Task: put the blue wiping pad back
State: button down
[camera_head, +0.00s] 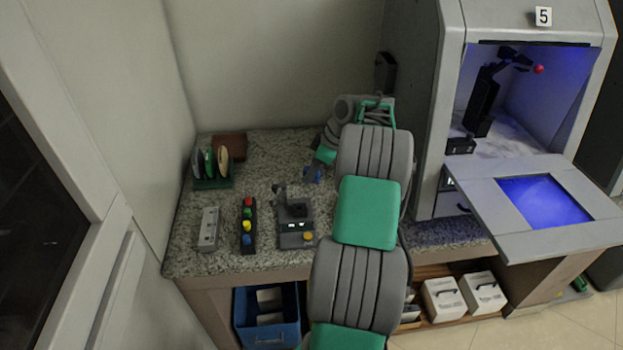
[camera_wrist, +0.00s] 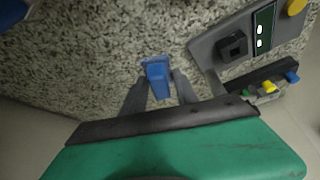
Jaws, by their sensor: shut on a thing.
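The blue wiping pad (camera_wrist: 157,76) is a small blue block between the two grey fingers of my gripper (camera_wrist: 159,86) in the wrist view. My gripper is shut on it, and speckled countertop shows behind it. My arm hides most of the gripper there. I cannot tell the exact height of the pad above the counter.
A grey device (camera_head: 295,225) with a yellow button stands near the pad. Left of it are a bar of coloured knobs (camera_head: 248,226), a grey strip (camera_head: 209,229) and a green disc rack (camera_head: 213,183). A cabinet with an open flap (camera_head: 475,210) stands right. Bare counter (camera_head: 265,155) lies behind.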

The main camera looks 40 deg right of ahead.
jog(key=shift+w+f, duration=0.15)
jog(key=shift+f, duration=0.75)
jog(key=shift+w+f, duration=0.1)
jog(key=shift+f, duration=0.8)
jog(key=shift+f, duration=0.1)
jog(key=shift+f, duration=0.15)
jog(key=c, duration=0.9)
grip_release()
jog(key=shift+c, duration=0.2)
